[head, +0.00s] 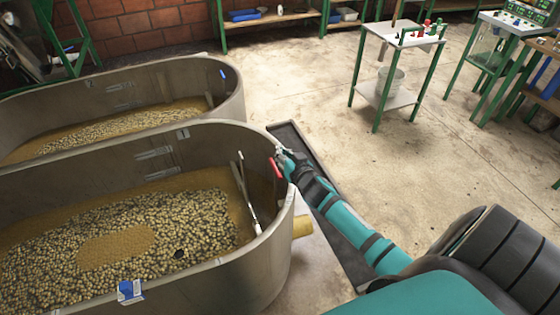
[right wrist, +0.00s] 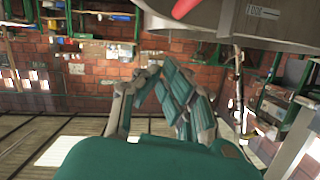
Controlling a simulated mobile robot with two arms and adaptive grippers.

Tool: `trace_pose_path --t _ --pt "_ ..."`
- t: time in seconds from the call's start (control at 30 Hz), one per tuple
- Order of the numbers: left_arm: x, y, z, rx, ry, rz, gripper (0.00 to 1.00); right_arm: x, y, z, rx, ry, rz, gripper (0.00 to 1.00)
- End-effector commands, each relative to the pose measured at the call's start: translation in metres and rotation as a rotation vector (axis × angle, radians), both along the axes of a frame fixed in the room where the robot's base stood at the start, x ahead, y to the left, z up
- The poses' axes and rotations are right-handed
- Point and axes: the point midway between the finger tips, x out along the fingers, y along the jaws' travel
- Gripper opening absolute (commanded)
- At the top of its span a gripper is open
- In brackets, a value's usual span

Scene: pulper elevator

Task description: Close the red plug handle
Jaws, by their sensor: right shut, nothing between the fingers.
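The red plug handle (head: 275,167) shows at the inner right end of the front tank (head: 205,131), just below the rim. In the right wrist view the red handle (right wrist: 185,8) is partly cut off by the top edge, against the grey tank wall (right wrist: 262,16). My right gripper (head: 281,153) is at the tank rim, close to the upper end of the handle. In the right wrist view its fingers (right wrist: 163,84) are shut and empty, with the handle beyond them. I cannot tell whether they touch it. My left gripper is out of view.
The front tank holds pale beans in brown liquid, and a second tank (head: 229,92) stands behind it. A small table (head: 381,36) stands on open floor farther back.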

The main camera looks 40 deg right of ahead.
Motion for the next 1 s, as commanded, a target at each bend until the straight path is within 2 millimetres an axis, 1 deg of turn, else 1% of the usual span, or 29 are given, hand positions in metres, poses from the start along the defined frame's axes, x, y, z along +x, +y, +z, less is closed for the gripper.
trace_pose_path --t 0.03,0.1,0.2,0.3,0.73,0.87,1.0 --pt "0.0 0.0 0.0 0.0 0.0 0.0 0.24 0.005 0.0 -0.008 0.004 0.004 -0.001 0.0" --pt "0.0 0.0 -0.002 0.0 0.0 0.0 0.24 0.004 0.003 -0.02 0.005 0.003 -0.001 0.0" --pt "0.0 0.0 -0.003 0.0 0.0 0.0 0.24 0.004 0.005 -0.031 0.003 0.001 -0.001 0.0" --pt "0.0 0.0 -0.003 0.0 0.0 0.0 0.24 0.005 0.006 -0.037 0.001 0.0 0.0 0.0" --pt "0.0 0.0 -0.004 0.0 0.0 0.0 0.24 0.004 0.007 -0.041 0.001 0.0 0.001 0.0" --pt "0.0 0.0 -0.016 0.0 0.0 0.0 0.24 0.004 0.007 -0.054 0.002 0.001 0.0 0.0" --pt "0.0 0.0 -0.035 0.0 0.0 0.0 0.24 0.004 0.007 -0.079 0.002 0.003 -0.001 0.0"
